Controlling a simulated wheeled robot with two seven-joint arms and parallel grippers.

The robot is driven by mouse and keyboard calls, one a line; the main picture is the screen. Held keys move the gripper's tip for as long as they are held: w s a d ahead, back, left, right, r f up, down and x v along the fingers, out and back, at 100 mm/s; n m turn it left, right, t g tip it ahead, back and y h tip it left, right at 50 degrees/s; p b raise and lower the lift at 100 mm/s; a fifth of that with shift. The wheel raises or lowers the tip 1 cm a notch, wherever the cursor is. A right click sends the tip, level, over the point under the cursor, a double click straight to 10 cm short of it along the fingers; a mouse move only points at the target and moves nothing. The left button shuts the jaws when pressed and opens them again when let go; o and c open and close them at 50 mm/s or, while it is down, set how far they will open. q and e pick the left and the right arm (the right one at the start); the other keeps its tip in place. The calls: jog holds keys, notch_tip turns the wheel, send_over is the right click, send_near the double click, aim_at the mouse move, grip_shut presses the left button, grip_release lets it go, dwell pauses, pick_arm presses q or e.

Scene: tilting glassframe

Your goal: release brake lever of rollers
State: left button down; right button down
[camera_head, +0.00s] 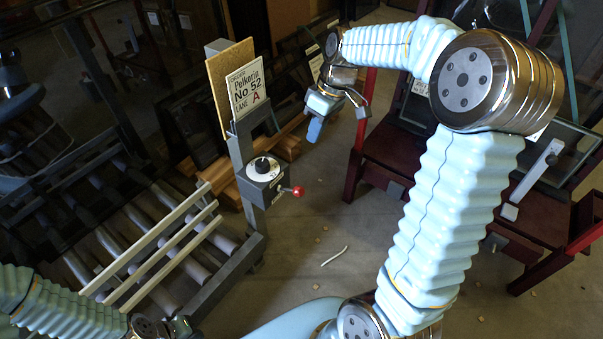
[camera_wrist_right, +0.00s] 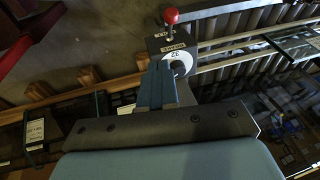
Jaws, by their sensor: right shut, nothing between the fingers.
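The brake lever with its red knob (camera_head: 297,191) sticks out from the right side of a grey control box (camera_head: 264,171) on a post beside the rollers (camera_head: 165,235). In the right wrist view the red knob (camera_wrist_right: 171,16) stands at the top of the box (camera_wrist_right: 172,44), beyond the fingers. My right gripper (camera_head: 315,128) is above and slightly right of the box in the head view, apart from the lever. Its blue fingers (camera_wrist_right: 157,84) are shut and empty. My left gripper (camera_head: 182,328) shows only in part at the bottom left edge, and its fingers cannot be made out.
A sign board (camera_head: 236,88) reading Pelkorin No 52 Lane A stands above the box. Pale slats (camera_head: 165,250) lie over the rollers. Dark red frames (camera_head: 385,160) stand at right. Wooden beams (camera_head: 225,185) lie behind the post. Open floor with small scraps (camera_head: 335,256) is in front.

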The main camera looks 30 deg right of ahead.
send_near(291, 190)
jog(key=w+d+f, duration=0.1)
jog(key=d, duration=0.1)
pick_arm(q)
jog(key=shift+f, duration=0.25)
pick_arm(e)
jog(key=shift+s+a+f, duration=0.2)
jog(key=shift+a+f, duration=0.05)
jog(key=shift+f, duration=0.3)
jog(key=shift+s+a+f, duration=0.25)
jog(key=shift+f, duration=0.3)
jog(key=shift+s+a+f, duration=0.2)
jog(key=shift+a+f, duration=0.05)
jog(key=shift+f, duration=0.35)
